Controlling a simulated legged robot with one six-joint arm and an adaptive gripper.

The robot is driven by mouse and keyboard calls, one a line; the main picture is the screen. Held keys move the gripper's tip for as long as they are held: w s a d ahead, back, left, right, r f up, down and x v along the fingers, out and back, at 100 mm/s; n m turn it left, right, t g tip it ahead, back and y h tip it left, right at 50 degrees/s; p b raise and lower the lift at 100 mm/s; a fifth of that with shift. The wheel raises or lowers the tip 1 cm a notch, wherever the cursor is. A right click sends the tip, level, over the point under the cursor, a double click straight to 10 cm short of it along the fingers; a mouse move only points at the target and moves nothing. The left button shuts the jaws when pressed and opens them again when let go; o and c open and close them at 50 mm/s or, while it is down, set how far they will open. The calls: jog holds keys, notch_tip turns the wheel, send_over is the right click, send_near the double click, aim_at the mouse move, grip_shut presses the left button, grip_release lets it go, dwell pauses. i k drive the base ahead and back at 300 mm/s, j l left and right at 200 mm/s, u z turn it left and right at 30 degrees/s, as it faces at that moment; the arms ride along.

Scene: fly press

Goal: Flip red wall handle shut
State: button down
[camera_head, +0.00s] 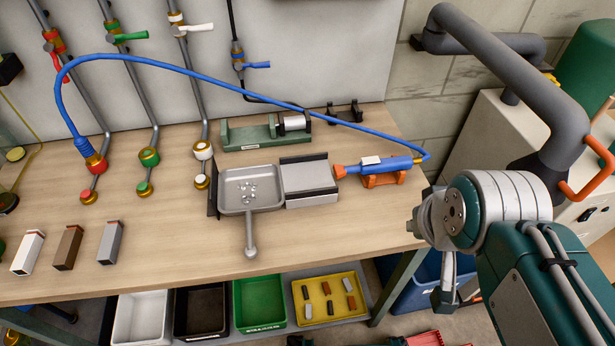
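The red wall handle (56,62) is on the leftmost pipe at the upper left, below a red collar. It hangs down, roughly along its pipe, while the green handle (131,37), white handle (197,27) and blue handle (258,65) point right across theirs. My gripper (445,292) is at the right, beyond the bench's right end and far from the red handle. It is partly hidden behind my wrist, and I cannot tell whether its fingers are open or shut.
A blue hose (190,70) arches over the bench (330,235) from the left pipe's red fitting to a blue and orange tool (385,168). A green vise (252,136), a metal pan (236,181) and several blocks stand on the bench. Coloured bins (262,302) sit below.

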aim_at(49, 47)
jog(key=k+j+u, duration=0.15)
jog(key=u, duration=0.3)
jog(key=k+j+u, duration=0.1)
jog(key=j+u, duration=0.2)
jog(key=u, duration=0.15)
jog(key=j+u, duration=0.25)
jog(key=u, duration=0.25)
jog(key=i+j+z, duration=0.15)
jog(key=j, duration=0.2)
jog(key=i+j+z, duration=0.15)
jog(key=j, duration=0.2)
jog(key=i+j+z, duration=0.15)
jog(key=j, duration=0.2)
